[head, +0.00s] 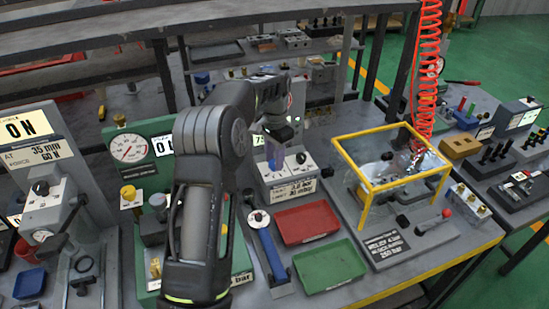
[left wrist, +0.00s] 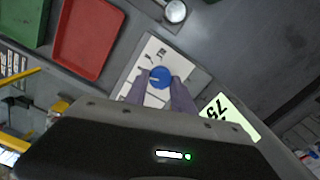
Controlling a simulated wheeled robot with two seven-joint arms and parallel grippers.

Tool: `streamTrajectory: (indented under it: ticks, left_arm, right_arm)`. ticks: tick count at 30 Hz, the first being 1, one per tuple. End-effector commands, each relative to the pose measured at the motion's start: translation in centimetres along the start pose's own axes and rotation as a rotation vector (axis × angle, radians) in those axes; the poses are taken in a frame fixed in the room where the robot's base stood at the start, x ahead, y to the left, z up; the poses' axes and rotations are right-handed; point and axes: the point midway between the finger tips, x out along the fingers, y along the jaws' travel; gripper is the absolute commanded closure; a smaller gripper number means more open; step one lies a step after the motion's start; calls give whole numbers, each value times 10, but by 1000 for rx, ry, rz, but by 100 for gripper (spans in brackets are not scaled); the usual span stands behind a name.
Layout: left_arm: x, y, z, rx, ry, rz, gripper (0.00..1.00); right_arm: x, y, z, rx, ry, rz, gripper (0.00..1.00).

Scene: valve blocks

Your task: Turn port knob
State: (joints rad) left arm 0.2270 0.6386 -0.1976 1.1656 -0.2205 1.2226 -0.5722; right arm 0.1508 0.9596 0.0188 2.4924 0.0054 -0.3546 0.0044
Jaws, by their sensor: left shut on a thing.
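The port knob is a round blue knob (left wrist: 158,77) with a pale pointer line, on top of a light valve block (left wrist: 140,65) in the left wrist view. The two grey-purple fingers of my left gripper (left wrist: 158,92) stand on either side of the knob and are shut on it. In the head view the valve block (head: 288,188) has a printed label on its front, and my left gripper (head: 278,150) points down at its top. The fingers and arm partly hide the knob there. My right gripper is in neither view.
A red tray (head: 307,223) and a green tray (head: 329,266) lie in front of the block. A yellow-framed clear guard (head: 398,183) stands to the right. A green gauge panel (head: 130,160) is at the left. A blue-handled tool (head: 268,250) lies beside the trays.

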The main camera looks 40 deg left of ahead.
Motion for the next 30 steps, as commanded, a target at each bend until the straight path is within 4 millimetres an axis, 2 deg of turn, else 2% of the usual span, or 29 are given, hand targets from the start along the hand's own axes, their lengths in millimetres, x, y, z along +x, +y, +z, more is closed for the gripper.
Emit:
streamTrajectory:
  ticks: [3,4,11,23,30]
  left_arm:
    - [0,-1,0,0,1,-2,100]
    - [0,0,0,0,1,-1,68]
    - [0,0,0,1,1,-1,50]
    - [-6,0,0,2,1,-1,48]
    - [-40,0,-1,2,4,-2,48]
  right_arm:
    - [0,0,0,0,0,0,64]
    - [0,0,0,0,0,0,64]
    - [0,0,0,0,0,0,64]
    - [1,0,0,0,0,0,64]
    - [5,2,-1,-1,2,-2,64]
